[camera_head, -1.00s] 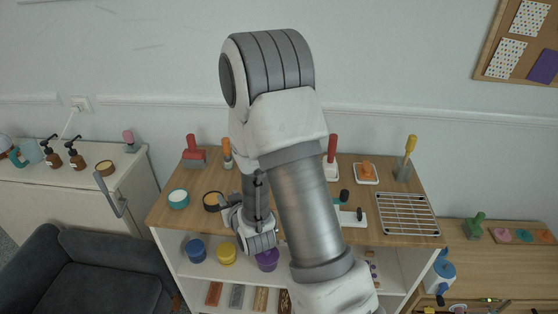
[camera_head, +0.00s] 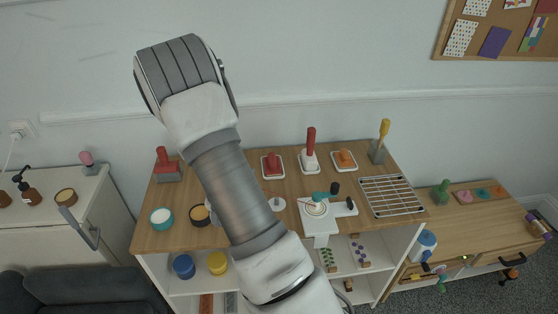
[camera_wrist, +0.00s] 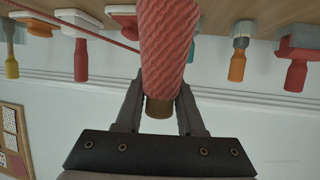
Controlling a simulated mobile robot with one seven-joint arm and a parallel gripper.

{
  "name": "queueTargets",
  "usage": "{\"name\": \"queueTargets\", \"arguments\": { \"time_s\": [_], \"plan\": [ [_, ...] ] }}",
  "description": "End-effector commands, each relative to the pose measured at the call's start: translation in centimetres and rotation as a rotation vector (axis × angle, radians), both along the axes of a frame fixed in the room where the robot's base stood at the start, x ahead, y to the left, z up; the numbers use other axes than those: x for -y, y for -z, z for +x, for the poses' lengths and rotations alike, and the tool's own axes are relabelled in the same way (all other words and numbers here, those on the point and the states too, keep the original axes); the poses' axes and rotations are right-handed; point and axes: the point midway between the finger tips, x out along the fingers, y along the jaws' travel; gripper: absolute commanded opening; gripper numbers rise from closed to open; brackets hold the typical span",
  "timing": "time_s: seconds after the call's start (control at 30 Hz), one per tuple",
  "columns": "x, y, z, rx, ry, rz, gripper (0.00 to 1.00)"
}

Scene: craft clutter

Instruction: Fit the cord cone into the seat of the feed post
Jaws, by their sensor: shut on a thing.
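The cord cone (camera_wrist: 168,45) is a ribbed, reddish-pink wound cone with a brown core end, seen large in the wrist view. My gripper (camera_wrist: 160,100) is shut on it near the brown end, with one finger on each side. A thin red cord (camera_wrist: 75,27) runs in front of the shelf objects and up to the cone. In the head view my arm hides both gripper and cone. A small pale disc with a short upright pin (camera_head: 277,204) stands on the wooden top and may be the feed post; I cannot tell surely. Its seat is not clear.
A white device with teal parts (camera_head: 318,208) stands right of the disc. A wire rack (camera_head: 391,196) lies farther right.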

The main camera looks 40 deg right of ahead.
Motion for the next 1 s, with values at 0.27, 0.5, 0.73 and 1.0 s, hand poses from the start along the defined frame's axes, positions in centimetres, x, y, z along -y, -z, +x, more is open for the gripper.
{"name": "queueTargets", "arguments": {
  "time_s": [0.27,0.5,0.73,1.0],
  "plan": [
    [8.0,-1.6,-4.0,0.002,0.366,-0.001,0.00],
    [9.5,-1.7,-5.1,0.001,0.447,0.000,0.00],
    [9.4,-1.7,-5.1,-0.001,0.446,0.000,0.00],
    [9.3,-0.9,-5.1,0.001,0.445,-0.001,0.00]
  ]
}}
